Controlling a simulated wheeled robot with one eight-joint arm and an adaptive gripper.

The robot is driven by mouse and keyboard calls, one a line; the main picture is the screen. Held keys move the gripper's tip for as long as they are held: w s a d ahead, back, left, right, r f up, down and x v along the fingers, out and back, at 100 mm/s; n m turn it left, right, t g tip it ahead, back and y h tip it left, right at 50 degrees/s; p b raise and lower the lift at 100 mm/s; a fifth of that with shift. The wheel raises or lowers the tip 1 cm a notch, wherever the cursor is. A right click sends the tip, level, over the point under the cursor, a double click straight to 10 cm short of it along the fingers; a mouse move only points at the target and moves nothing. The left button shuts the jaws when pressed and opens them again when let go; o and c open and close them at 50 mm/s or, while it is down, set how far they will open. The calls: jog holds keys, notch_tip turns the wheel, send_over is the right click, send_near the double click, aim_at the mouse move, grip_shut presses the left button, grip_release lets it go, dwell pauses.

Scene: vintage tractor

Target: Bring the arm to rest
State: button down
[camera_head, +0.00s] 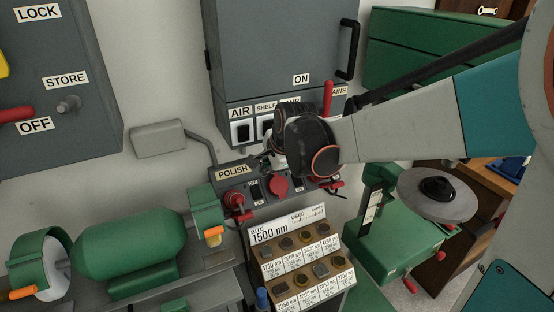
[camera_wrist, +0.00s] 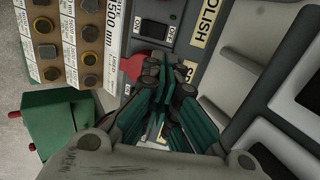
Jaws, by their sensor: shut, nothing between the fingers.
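My gripper (camera_head: 264,163) is in front of the grey control panel labelled POLISH (camera_head: 232,171), below the AIR and SHELF switches. My wrist hides part of that area in the head view. In the wrist view, my gripper's green and dark fingers (camera_wrist: 168,68) are together with nothing held between them. They appear over the panel beside a red button (camera_wrist: 133,67); I cannot tell whether they touch it. My arm reaches in from the right in the head view.
A bit rack (camera_head: 312,233) stands below the panel. A green grinding motor (camera_head: 130,245) is at left, and a green machine with a grey disc (camera_head: 437,194) at right. A grey cabinet (camera_head: 275,45) with a black handle hangs above. Bare wall shows at left.

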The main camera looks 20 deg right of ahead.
jog(key=shift+s+a+r, duration=0.1)
jog(key=shift+s+r, duration=0.25)
jog(key=shift+r, duration=0.05)
jog(key=s+a+f+n+b, duration=0.1)
jog(key=s+n, duration=0.7)
jog(key=s, duration=0.3)
jog(key=s+a+f+n+b, duration=0.1)
jog(key=s+a+n+b, duration=0.1)
jog(key=s+n, duration=0.7)
jog(key=s, duration=0.3)
jog(key=shift+s+t+b, duration=0.3)
